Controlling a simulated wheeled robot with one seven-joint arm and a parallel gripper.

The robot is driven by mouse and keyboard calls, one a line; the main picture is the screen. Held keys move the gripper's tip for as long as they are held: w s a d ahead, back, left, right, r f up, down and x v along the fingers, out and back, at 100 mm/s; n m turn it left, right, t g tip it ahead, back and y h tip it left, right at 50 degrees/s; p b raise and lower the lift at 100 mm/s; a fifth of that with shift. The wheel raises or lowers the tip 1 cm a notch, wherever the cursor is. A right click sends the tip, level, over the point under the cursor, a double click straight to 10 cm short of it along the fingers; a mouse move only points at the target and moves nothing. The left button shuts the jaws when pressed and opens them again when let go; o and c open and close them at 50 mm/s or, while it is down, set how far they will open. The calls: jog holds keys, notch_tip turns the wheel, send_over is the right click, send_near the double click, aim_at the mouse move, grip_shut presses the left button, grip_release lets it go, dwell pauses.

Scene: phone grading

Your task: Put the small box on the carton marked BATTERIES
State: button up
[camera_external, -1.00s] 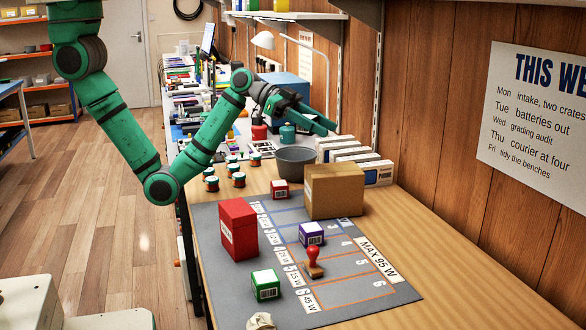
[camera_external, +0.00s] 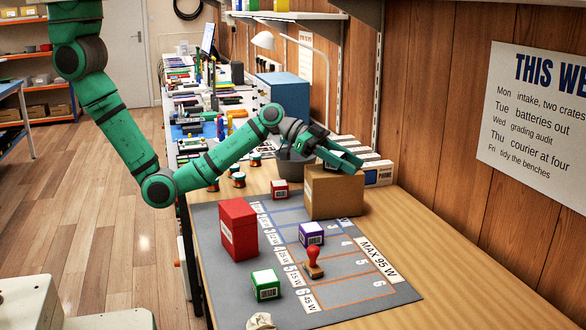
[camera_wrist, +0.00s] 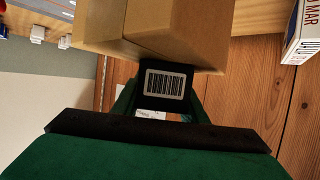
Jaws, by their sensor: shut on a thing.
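A tan cardboard carton (camera_external: 335,194) stands on the table at the far end of the grey mat. No writing shows on the faces in view, so I cannot tell whether it is the one marked BATTERIES. My gripper (camera_external: 350,159) is at the carton's top, from the left and behind. In the wrist view it is shut on a small dark box (camera_wrist: 165,84) with a white barcode label. The small box overlaps the carton's edge (camera_wrist: 180,20) there; I cannot tell whether they touch. My fingers hide the small box in the external view.
A tall red box (camera_external: 238,230), a purple box (camera_external: 311,234), a green box (camera_external: 265,284) and a red stamp (camera_external: 314,262) stand on the mat (camera_external: 225,290). A small red box (camera_external: 280,190) is left of the carton.

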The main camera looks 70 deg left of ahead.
jog(key=o, duration=1.1)
jog(key=shift+c, duration=0.2)
jog(key=shift+r, duration=0.1)
jog(key=v, duration=1.2)
